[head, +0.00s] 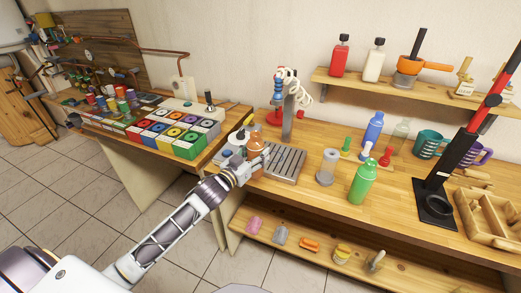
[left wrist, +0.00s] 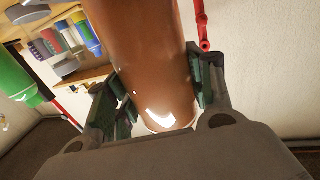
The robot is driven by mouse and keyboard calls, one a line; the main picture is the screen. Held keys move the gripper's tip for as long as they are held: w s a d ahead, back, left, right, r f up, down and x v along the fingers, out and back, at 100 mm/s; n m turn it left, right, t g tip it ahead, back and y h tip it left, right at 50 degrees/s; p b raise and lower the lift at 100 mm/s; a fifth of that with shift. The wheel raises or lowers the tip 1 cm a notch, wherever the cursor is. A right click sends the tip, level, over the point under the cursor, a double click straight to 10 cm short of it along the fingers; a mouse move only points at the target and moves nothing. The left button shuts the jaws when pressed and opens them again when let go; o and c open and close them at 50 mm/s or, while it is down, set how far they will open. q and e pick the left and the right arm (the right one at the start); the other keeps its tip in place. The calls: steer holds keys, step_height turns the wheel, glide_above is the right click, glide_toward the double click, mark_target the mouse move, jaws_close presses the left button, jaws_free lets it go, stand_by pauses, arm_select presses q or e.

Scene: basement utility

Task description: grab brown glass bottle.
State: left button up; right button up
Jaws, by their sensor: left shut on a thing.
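The brown glass bottle (head: 254,146) is at the left end of the right wooden bench, beside a grey ribbed tray. My left gripper (head: 257,162) reaches it from the front and is shut on it. In the left wrist view the brown bottle (left wrist: 145,60) fills the space between the two green-padded fingers of the left gripper (left wrist: 155,92). The head view does not clearly show whether the bottle touches the bench. My right gripper is not in view.
The grey ribbed tray (head: 283,165) lies just right of the bottle. A grey post (head: 288,122) stands behind it. A white flask (head: 237,138) is close on the left.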

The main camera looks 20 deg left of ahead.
mark_target(251, 157)
arm_select(q)
steer(key=shift+v, duration=1.5)
steer(key=shift+s, duration=0.45)
steer(key=shift+s+a+r, duration=0.1)
steer(key=shift+s+r, duration=0.05)
steer(key=shift+s, duration=0.1)
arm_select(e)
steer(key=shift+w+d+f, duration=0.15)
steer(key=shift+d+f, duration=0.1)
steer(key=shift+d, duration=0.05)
